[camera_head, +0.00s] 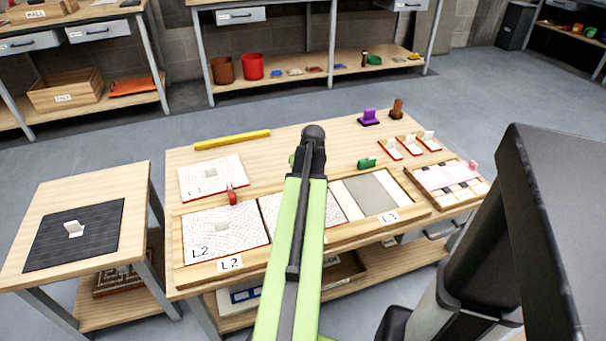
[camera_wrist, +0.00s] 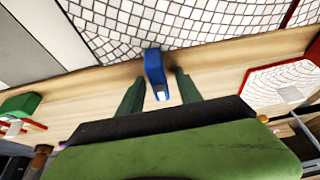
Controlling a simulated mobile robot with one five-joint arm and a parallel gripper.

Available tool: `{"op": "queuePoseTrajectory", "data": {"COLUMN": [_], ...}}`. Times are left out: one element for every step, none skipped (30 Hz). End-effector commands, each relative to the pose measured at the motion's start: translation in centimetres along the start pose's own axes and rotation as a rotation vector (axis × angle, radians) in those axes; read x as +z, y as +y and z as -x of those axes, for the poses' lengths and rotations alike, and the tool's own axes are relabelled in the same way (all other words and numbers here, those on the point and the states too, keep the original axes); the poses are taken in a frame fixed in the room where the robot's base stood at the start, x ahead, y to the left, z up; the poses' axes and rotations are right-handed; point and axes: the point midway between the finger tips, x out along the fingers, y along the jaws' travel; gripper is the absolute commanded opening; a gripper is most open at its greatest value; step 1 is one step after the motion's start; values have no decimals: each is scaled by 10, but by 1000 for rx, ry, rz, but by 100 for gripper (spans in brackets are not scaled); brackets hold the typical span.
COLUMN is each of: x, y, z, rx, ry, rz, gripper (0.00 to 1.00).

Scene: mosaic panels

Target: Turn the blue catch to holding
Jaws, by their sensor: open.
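The blue catch (camera_wrist: 154,70) shows in the wrist view on a wooden strip, its upper end at the edge of a white mosaic panel (camera_wrist: 195,30). A small pale tip marks its lower end. My gripper (camera_wrist: 158,82) is open, with one dark green finger on each side of the catch. Gaps show between the catch and both fingers, and nothing is held. I cannot tell from this whether the catch overlaps the panel. In the head view my green arm (camera_head: 300,220) reaches over the table and hides the blue catch.
In the head view a red catch (camera_head: 232,195) and a green catch (camera_head: 367,163) stand on the same table (camera_head: 300,145). A yellow bar (camera_head: 232,139) lies at the back left. A purple piece (camera_head: 369,117) and a brown piece (camera_head: 397,109) stand at the back right.

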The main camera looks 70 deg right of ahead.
Motion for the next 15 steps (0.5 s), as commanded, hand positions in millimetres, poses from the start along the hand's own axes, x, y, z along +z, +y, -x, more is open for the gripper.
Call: {"op": "queuePoseTrajectory", "data": {"x": [0,0,0,0,0,0,-1,-1,-1,-2,-2,-2,-2,-3,-3], "y": [0,0,0,0,0,0,0,0,0,0,0,0,0,0,-1], "z": [0,1,2,4,6,10,13,18,24,30,36,44,51,58,68], "rx": [0,0,0,1,1,1,1,1,1,1,1,1,1,1,1], "ry": [0,0,-1,-1,-1,-1,-1,-1,-1,-1,-1,-1,-1,-1,-1], "rz": [0,0,0,-1,-1,-1,-1,-1,-1,-1,-1,-1,-2,-1,-1], "gripper": [42,42,42,42,42,42,42,42,42,42,42,42,42,42,42]}}
